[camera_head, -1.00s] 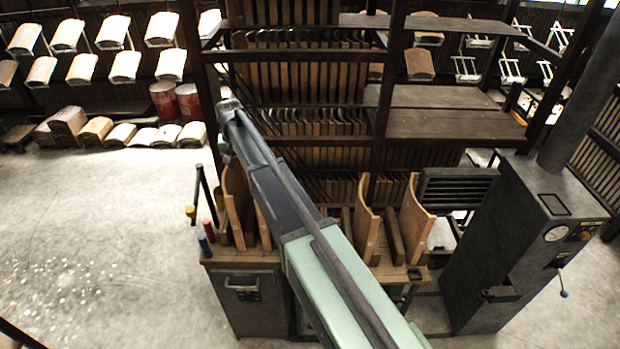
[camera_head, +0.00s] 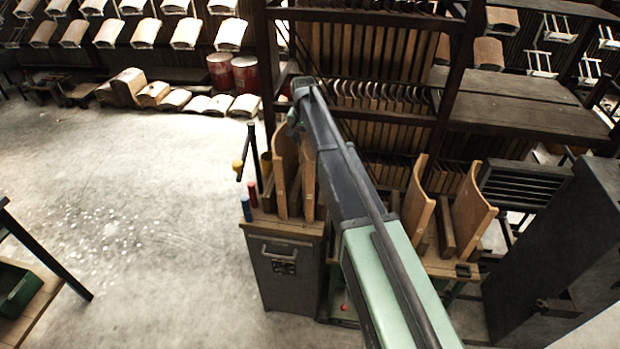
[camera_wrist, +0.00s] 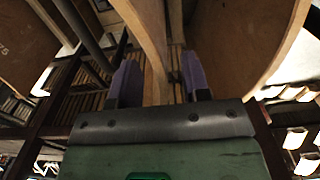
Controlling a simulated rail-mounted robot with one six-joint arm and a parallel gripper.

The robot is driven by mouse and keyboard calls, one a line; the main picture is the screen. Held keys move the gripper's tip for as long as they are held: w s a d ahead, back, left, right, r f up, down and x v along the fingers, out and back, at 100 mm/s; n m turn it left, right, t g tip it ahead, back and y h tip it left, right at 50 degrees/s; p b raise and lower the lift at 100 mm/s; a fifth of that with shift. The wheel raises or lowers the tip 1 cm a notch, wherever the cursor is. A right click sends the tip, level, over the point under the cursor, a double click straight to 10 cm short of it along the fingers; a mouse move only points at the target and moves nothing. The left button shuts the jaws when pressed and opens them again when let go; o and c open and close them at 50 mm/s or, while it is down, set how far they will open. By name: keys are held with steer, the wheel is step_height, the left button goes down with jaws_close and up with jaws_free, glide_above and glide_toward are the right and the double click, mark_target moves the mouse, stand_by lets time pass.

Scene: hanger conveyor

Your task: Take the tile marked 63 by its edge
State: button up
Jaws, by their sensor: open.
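My gripper (camera_wrist: 158,78) is open in the wrist view, with one purple finger on each side of a pale wooden edge (camera_wrist: 150,40). I cannot tell whether either finger touches it. A broad curved tile (camera_wrist: 243,40) rises to the right of it. Another brown panel at the upper left (camera_wrist: 22,45) bears a mark that looks like 75. No 63 is legible. In the head view, curved tiles (camera_head: 283,160) stand upright on a cabinet beside the end of my arm, which hides part of them. My gripper's fingers cannot be made out there.
More curved tiles (camera_head: 418,200) stand on a bench to the right. A dark grey machine (camera_head: 550,230) is at the far right. Dark racks (camera_head: 460,80) rise behind. Small coloured posts (camera_head: 246,208) stand at the cabinet's left. The floor (camera_head: 130,200) at left is largely clear.

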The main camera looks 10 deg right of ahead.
step_height(320, 180, down, 3)
steer(key=shift+f+b, duration=0.1)
steer(key=shift+b, duration=0.7)
steer(key=shift+r, duration=0.25)
jaws_close()
stand_by(0.4)
